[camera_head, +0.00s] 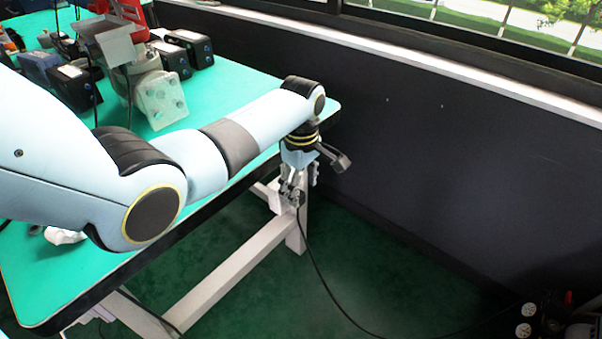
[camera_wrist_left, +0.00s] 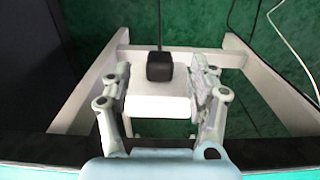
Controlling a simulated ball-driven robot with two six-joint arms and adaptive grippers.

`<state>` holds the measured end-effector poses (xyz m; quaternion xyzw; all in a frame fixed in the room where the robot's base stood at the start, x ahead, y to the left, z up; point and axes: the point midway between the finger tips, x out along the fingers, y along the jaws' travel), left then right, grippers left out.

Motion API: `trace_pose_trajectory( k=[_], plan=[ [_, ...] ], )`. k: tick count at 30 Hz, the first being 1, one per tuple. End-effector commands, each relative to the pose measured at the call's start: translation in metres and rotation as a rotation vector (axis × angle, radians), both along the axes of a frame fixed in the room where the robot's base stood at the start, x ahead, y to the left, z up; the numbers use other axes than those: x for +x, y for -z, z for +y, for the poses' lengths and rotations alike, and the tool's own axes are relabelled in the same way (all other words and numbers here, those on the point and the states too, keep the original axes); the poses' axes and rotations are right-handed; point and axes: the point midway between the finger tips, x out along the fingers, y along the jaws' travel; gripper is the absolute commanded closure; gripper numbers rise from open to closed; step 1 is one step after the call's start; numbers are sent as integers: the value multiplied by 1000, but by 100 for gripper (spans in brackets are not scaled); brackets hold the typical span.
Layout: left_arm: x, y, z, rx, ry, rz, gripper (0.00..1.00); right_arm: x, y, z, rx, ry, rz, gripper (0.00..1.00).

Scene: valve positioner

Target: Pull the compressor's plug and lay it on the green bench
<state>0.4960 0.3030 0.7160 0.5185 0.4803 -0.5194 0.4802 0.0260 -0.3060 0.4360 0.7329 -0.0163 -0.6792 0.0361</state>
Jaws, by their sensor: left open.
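The plug (camera_wrist_left: 160,67) is a small black block with a black cord, seen in the left wrist view against a white box (camera_wrist_left: 160,103) on the bench's frame. My left gripper (camera_head: 296,186) points down beside the bench's right end, below the top. Its fingers (camera_wrist_left: 163,74) are open, one on each side of the plug, with gaps to it. In the head view the fingers hide the plug; its cord (camera_head: 322,277) runs from there to the floor. The green bench (camera_head: 290,80) has bare top near its right edge. My right gripper is out of view.
Valve bodies and black positioner boxes (camera_head: 190,46) stand at the back of the bench. A dark wall (camera_head: 440,150) with a window sill is behind. Dark equipment with white gauges (camera_head: 527,309) stands at the lower right. A white cable (camera_wrist_left: 292,50) lies on the floor.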

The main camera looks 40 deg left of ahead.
Motion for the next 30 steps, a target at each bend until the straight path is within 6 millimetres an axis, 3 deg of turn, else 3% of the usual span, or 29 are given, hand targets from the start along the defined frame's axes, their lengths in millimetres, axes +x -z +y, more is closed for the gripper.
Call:
trace_pose_trajectory(
  k=[1,6,18,30],
  plan=[
    [0,12,0,0,0,2,40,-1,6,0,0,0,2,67],
    [-1,32,0,0,0,2,40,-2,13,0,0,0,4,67],
    [0,39,0,1,1,-1,40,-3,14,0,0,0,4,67],
    [0,39,0,1,1,0,91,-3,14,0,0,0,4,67]
  ],
)
